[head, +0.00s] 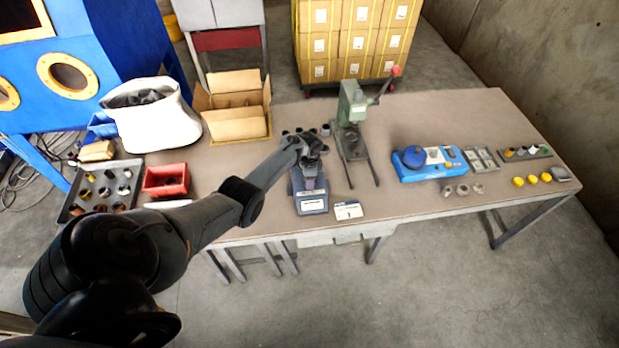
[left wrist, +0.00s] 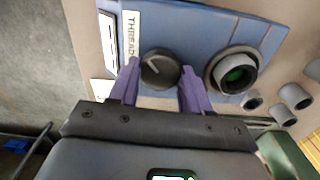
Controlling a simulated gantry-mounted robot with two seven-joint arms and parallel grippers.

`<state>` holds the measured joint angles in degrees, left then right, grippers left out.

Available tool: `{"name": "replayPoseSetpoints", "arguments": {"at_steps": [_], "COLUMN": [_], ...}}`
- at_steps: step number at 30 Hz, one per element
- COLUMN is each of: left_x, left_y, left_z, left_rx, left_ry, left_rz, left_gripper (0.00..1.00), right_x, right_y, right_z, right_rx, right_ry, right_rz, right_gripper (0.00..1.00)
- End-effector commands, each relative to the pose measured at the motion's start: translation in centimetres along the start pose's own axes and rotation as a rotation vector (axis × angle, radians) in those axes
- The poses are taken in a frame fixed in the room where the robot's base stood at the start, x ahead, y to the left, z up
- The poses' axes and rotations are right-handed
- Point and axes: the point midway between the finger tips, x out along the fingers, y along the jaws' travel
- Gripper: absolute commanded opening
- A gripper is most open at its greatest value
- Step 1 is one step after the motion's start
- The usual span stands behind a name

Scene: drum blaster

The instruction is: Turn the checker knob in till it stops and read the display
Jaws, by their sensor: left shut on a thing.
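The blue thread checker (head: 311,200) stands on the table, left of the green press. In the left wrist view its blue top (left wrist: 200,32) carries a "THREAD" label, a round black knob (left wrist: 160,68) with a white pointer line, and a grey ring socket (left wrist: 236,72) with something green inside. My left gripper (head: 308,150) is over the checker; its purple fingers (left wrist: 161,76) are shut on the knob's two sides. A white panel (head: 312,205) is on the checker's front; its writing is too small to read. My right gripper is not in view.
The green lever press (head: 352,108) stands close right of the checker. A white card (head: 348,210) lies in front. A red bin (head: 166,180) and a parts tray (head: 76,212) are at the left. A blue device (head: 430,163) and small parts are at the right.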

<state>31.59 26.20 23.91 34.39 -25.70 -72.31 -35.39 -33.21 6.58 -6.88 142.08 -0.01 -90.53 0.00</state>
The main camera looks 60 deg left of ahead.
Motion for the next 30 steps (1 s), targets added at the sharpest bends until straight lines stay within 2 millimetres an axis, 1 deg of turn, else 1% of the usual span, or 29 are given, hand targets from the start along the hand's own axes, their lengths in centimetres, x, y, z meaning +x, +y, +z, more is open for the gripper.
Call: {"name": "replayPoseSetpoints", "arguments": {"at_steps": [14, 30], "left_x": [0.1, 0.3], "left_y": [-0.1, -0.1], "left_z": [0.1, 0.1], "left_rx": [0.451, 0.965], "left_ry": [-0.002, -0.003], "left_rz": [-0.001, -0.001], "left_gripper": [0.17, 0.17], "right_x": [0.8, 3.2], "right_y": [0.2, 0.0], "right_z": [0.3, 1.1], "right_rx": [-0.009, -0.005], "right_ry": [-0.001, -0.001], "right_rz": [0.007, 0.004], "right_gripper": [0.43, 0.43]}}
